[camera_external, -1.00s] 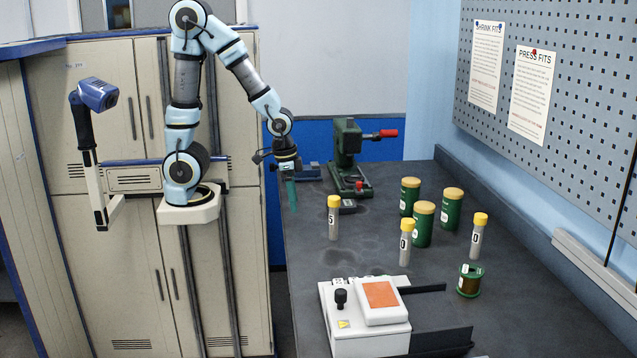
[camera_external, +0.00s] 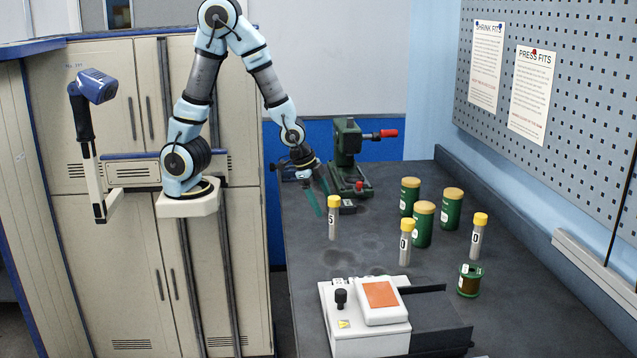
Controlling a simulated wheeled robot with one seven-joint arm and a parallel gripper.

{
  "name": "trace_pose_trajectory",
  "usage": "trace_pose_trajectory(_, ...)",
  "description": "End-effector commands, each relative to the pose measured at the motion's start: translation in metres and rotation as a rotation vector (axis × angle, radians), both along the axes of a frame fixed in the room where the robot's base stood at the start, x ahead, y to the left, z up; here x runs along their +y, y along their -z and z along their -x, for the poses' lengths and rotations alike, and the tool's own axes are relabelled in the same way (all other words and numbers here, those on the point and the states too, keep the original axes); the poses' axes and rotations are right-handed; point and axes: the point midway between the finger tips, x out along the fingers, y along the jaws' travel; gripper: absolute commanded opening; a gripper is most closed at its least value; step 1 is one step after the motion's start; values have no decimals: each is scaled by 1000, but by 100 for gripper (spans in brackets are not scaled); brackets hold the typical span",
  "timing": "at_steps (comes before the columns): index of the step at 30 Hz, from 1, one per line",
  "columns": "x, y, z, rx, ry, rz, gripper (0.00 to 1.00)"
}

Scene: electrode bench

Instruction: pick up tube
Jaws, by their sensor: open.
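Three clear tubes with yellow caps stand upright on the dark bench. The left tube (camera_external: 333,220), marked 5, is nearest my gripper. The middle tube (camera_external: 405,244) and the right tube (camera_external: 479,238) are both marked 0. My gripper (camera_external: 322,204) has green fingers that are open and tilted down to the right. The fingertips are just left of and beside the cap of the left tube in the picture. I cannot tell whether they touch it. No tube is between the fingers as far as I can see.
Several green canisters (camera_external: 423,225) with tan lids stand behind the middle tube. A green press (camera_external: 348,160) with a red handle is at the back. A white device (camera_external: 365,335) is in front, and a green-ended spool (camera_external: 469,281) at right. The dark bench (camera_external: 345,262) is clear before the left tube.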

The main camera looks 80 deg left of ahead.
Motion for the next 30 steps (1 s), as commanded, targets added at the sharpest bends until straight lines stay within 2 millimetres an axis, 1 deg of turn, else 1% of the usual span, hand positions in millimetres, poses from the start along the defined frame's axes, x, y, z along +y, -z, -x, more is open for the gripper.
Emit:
trace_pose_trajectory(1,0,-3,-17,-46,115,-75,78)
trace_pose_trajectory(3,4,-6,-43,-129,286,-205,78)
trace_pose_trajectory(5,8,-12,-65,-200,429,-336,78)
trace_pose_trajectory(6,9,-19,-79,-244,526,-429,78)
trace_pose_trajectory(8,10,-32,-100,-307,664,-582,78)
trace_pose_trajectory(9,8,-43,-113,-347,752,-685,78)
trace_pose_trajectory(11,5,-61,-130,-400,876,-847,78)
trace_pose_trajectory(12,0,-72,-140,-433,955,-958,78)
trace_pose_trajectory(14,-11,-85,-151,-476,1055,-1114,78)
trace_pose_trajectory(15,-20,-88,-156,-500,1106,-1205,78)
trace_pose_trajectory(17,-36,-87,-158,-533,1161,-1325,78)
trace_pose_trajectory(20,-66,-80,-154,-589,1219,-1502,78)
trace_pose_trajectory(23,-103,-71,-146,-648,1280,-1689,78)
trace_pose_trajectory(24,-119,-64,-142,-664,1317,-1759,78)
trace_pose_trajectory(27,-154,-45,-132,-682,1415,-1904,78)
trace_pose_trajectory(30,-182,-30,-123,-687,1499,-2013,78)
